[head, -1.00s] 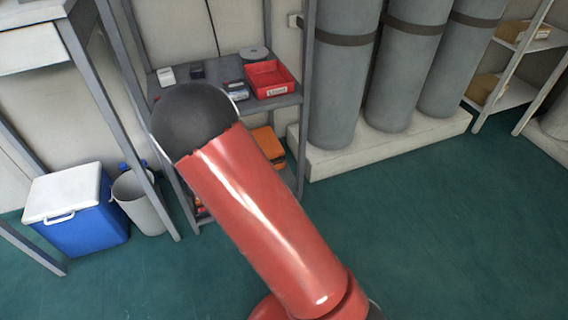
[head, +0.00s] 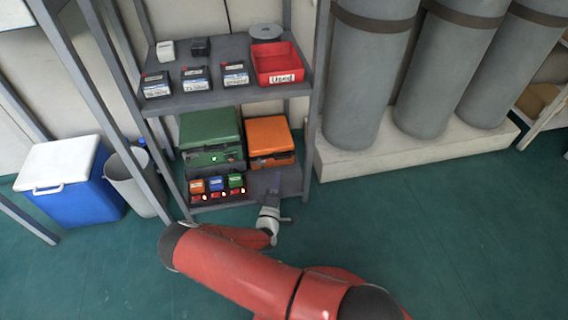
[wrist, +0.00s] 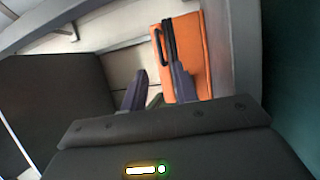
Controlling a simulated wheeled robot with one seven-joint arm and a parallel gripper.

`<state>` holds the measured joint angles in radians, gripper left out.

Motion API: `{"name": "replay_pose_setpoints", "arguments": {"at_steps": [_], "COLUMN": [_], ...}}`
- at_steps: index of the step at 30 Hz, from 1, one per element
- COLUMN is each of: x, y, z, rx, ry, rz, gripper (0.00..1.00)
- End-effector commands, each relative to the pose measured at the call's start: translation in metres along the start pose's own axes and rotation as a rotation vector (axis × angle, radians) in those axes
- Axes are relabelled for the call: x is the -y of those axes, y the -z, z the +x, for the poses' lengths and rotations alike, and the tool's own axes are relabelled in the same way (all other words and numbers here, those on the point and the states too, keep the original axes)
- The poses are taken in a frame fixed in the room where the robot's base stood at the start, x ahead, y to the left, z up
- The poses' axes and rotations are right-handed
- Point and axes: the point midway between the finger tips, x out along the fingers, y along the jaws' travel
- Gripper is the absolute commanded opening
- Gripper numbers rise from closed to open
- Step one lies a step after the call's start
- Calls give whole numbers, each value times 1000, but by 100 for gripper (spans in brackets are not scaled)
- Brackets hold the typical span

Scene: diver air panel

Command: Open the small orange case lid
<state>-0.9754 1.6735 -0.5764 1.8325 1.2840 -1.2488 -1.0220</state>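The small orange case (head: 269,138) sits on the lower shelf, right of a larger green case (head: 210,138). Its lid looks shut, with a dark seam low on its front. In the wrist view the orange case (wrist: 195,50) appears turned, with a black handle (wrist: 163,42) along its left side. My gripper (head: 276,184) is low in front of the orange case, by the shelf's front edge. In the wrist view the two fingers of my gripper (wrist: 157,85) stand apart with nothing between them. One finger overlaps the case in the picture; I cannot tell whether they touch.
Small orange, blue and green units (head: 216,185) sit in front of the green case. The upper shelf (head: 215,103) holds a red bin (head: 277,64) and several labelled black boxes. Shelf posts stand at both sides. A grey bin (head: 136,183) and blue cooler (head: 75,190) are left.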

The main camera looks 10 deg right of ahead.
Motion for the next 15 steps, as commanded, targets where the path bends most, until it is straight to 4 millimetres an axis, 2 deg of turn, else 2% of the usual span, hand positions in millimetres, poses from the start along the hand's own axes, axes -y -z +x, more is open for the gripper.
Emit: {"name": "replay_pose_setpoints", "arguments": {"at_steps": [9,15], "x": [0,0], "y": [-1,-1], "z": [46,70], "rx": [3,4], "ry": [-1,1], "rz": [3,2], "gripper": [29,29]}}
